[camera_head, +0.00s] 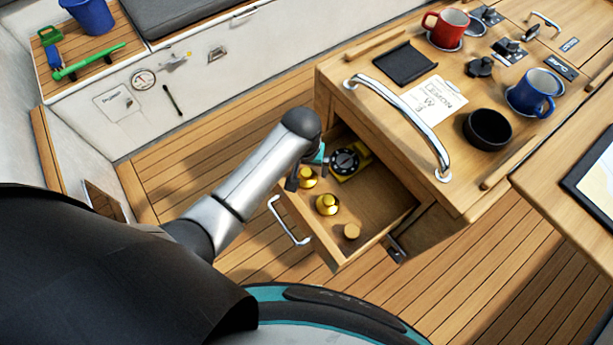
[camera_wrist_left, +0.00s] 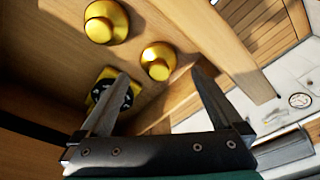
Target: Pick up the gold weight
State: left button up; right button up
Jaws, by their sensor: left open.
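Two gold weights with small knobs stand in the open drawer (camera_head: 385,215) in the head view. One gold weight (camera_head: 327,204) stands near the drawer's middle; the other (camera_head: 307,178) is partly hidden by my left gripper (camera_head: 306,168). In the left wrist view, one gold weight (camera_wrist_left: 158,60) shows between and just beyond the fingertips of my left gripper (camera_wrist_left: 160,74). The other (camera_wrist_left: 105,22) is farther up and left. The left gripper is open with nothing held; contact with the near weight cannot be told. My right gripper is not in view.
A yellow device with a black dial (camera_head: 345,160) and a cork-like piece (camera_head: 351,231) lie in the drawer. The drawer's walls are close around the gripper. A metal rail (camera_head: 405,118), mugs (camera_head: 531,95) and a black bowl (camera_head: 487,129) are on the counter above.

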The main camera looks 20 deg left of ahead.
aim_at(307, 172)
pick_arm(q)
jog(key=f+b, duration=0.1)
jog(key=f, duration=0.1)
jog(key=w+f, duration=0.1)
jog(key=f, duration=0.1)
jog(key=shift+f+b, duration=0.25)
jog(key=shift+b, duration=0.1)
jog(key=shift+c, duration=0.2)
grip_shut()
dwell(0.3)
